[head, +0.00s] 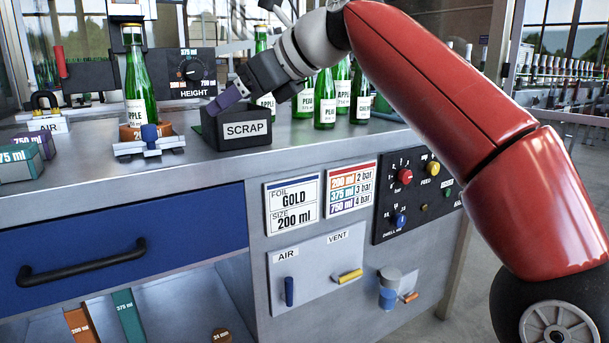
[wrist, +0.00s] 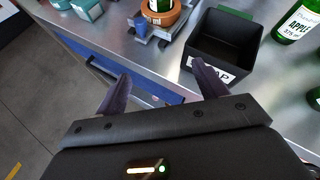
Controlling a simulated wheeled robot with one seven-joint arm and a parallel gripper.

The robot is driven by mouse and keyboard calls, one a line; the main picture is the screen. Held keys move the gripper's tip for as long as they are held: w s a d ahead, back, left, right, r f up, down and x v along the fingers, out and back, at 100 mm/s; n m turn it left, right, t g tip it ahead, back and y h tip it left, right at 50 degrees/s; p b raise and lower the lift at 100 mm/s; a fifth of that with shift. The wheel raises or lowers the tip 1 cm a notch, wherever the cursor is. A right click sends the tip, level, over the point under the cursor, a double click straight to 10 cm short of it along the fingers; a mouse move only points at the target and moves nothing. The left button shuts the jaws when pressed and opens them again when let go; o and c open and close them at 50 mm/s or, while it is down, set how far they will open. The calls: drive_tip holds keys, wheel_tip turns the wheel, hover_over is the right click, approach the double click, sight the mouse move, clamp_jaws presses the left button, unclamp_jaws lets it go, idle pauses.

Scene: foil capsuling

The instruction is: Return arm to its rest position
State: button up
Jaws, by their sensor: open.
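My gripper (head: 228,98) is at the end of my red arm, in front of and above the black scrap bin (head: 242,131) on the steel bench. In the wrist view my gripper (wrist: 158,92) has its two purple fingers spread wide with nothing between them. The scrap bin (wrist: 226,40) lies beyond the right finger there, and its inside looks empty. The gripper appears apart from the bin, though the head view overlaps them.
A green bottle (head: 137,80) stands in the orange 200 ml holder (head: 158,131) left of the bin. Several green bottles stand behind and right of it, including one (head: 325,101). The bench front has a blue drawer (head: 120,235), a valve panel (head: 318,270) and a control panel (head: 419,193).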

drive_tip(key=s+f+n+h, duration=0.2)
drive_tip(key=f+n+h, duration=0.2)
drive_tip(key=f, duration=0.5)
drive_tip(key=s+f+n+h, duration=0.25)
drive_tip(key=f+n, duration=0.25)
drive_tip(key=f, duration=0.3)
drive_tip(key=s+d+f+n+h, duration=0.2)
drive_tip(key=s+d+f+n, duration=0.4)
drive_tip(key=s+d+f, duration=0.3)
drive_tip(key=s+d+f+n+h, duration=0.2)
drive_tip(key=s+d+f+n, duration=0.4)
drive_tip(key=d, duration=1)
drive_tip(key=s+f, duration=0.3)
drive_tip(key=f, duration=0.2)
drive_tip(key=shift+s+d+f, duration=0.15)
drive_tip(key=shift+d+f, duration=0.05)
drive_tip(key=shift+f, duration=0.05)
